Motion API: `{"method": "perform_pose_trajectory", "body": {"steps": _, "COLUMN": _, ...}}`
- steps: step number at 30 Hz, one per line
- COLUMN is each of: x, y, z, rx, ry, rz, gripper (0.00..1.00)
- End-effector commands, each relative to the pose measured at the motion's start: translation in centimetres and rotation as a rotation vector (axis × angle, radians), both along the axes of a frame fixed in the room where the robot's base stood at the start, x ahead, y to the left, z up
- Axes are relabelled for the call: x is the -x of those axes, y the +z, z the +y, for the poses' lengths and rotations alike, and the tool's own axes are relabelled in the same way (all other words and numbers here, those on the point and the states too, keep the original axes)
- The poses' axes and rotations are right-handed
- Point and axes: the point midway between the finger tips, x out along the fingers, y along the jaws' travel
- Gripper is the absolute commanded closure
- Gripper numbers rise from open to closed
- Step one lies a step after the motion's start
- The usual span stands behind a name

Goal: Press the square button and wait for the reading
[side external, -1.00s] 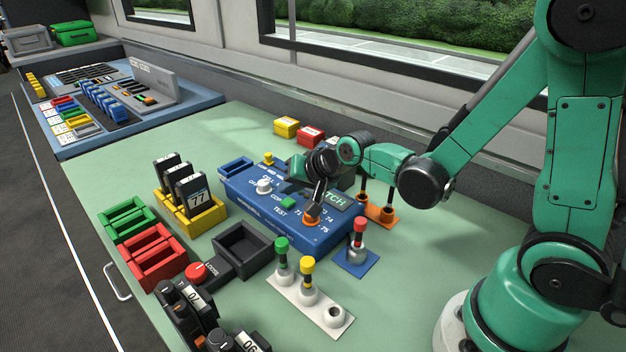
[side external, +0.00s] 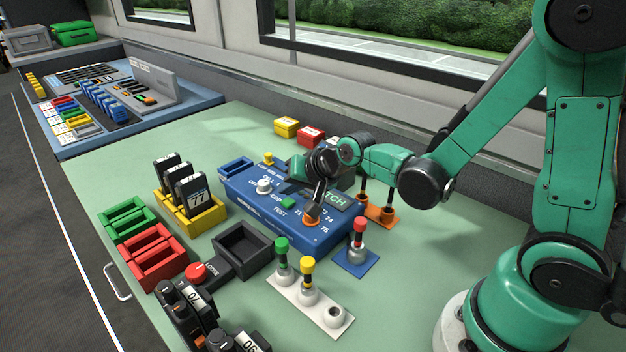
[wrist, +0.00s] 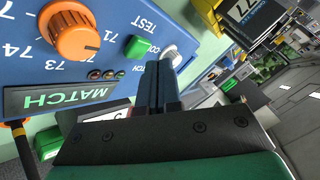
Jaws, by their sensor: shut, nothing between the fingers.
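The blue tester (side external: 255,211) stands on the green bench. Its green square button (side external: 288,203) sits between the lettering and the orange knob; it also shows in the wrist view (wrist: 138,47). The tester's display (wrist: 68,95) reads MATCH in the wrist view; in the side view my gripper partly covers it. My gripper (side external: 317,205) is above the tester. In the wrist view its fingertips (wrist: 165,68) are shut together and empty, close beside the green button and apart from it in the picture. The height above the panel is hard to tell.
The orange knob (wrist: 75,36) and a white knob (side external: 264,186) rise from the panel. A yellow rack with black modules (side external: 206,217) stands left of the tester. A dark tray (side external: 242,246) and a white stand with capped plugs (side external: 310,304) are in front.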

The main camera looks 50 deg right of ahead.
Motion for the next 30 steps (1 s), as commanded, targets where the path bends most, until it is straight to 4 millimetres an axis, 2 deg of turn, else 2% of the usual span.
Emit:
{"method": "perform_pose_trajectory", "body": {"steps": 7, "x": 0.0, "y": -0.7, "z": 0.0, "rx": 0.000, "ry": 0.000, "rz": 0.000, "gripper": 1.00}}
{"method": "perform_pose_trajectory", "body": {"steps": 30, "x": 0.0, "y": -1.2, "z": 0.0, "rx": 0.000, "ry": 0.000, "rz": 0.000, "gripper": 1.00}}
